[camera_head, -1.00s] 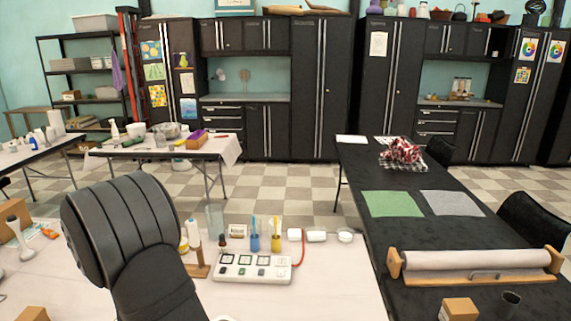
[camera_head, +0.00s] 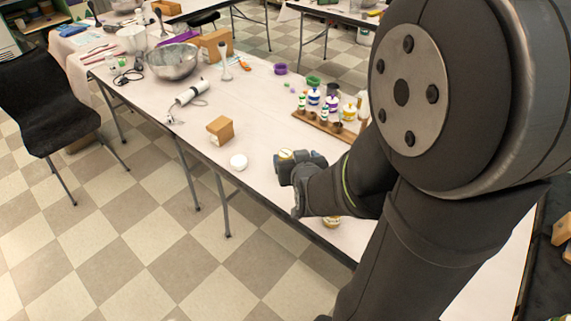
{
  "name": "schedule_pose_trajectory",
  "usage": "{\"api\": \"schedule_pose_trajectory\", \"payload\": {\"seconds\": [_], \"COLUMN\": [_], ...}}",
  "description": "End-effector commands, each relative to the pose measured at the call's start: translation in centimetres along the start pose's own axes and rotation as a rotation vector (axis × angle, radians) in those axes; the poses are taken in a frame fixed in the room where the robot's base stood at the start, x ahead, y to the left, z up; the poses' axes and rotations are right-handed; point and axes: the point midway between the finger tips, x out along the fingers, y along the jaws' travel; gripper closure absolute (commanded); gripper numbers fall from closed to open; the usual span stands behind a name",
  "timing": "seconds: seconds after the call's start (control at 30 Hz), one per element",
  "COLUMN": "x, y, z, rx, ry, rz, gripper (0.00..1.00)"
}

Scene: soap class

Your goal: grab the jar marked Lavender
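Several small white jars with coloured bands stand on and behind a wooden rack (camera_head: 318,126) on the white table. Among them are one with a blue-purple band (camera_head: 313,97) and one with a purple band (camera_head: 332,103). The lettering is too small to read, so I cannot tell which is marked Lavender. Another small jar (camera_head: 331,222) shows partly below my forearm, near the table's front edge. The end of my arm, with my gripper (camera_head: 297,205), is left of and nearer than the rack. Its fingers are mostly hidden, and I cannot see anything held.
A wooden block (camera_head: 220,130), a white round item (camera_head: 238,161), a white hand mixer (camera_head: 192,93) and a metal bowl (camera_head: 172,62) are on the table to the left. A black chair (camera_head: 45,100) stands at far left. My arm covers much of the right side.

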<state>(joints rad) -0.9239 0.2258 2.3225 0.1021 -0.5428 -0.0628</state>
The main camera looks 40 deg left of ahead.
Motion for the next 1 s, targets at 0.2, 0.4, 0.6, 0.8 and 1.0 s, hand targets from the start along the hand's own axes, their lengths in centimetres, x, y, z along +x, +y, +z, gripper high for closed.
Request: {"api": "schedule_pose_trajectory", "payload": {"seconds": [0.2,0.4,0.6,0.8,1.0], "x": [-1.3,0.0,3.1,7.0,11.4], "y": [0.0,-0.3,-0.8,-1.3,-1.5], "z": [-2.9,-4.3,-5.1,-6.3,-7.8], "rx": [0.000,-0.019,-0.063,-0.125,-0.217], "ry": [0.006,-0.051,-0.163,-0.313,-0.536], "rz": [0.000,-0.011,-0.034,-0.066,-0.118], "gripper": [0.21,0.21,0.21,0.21,0.21]}}
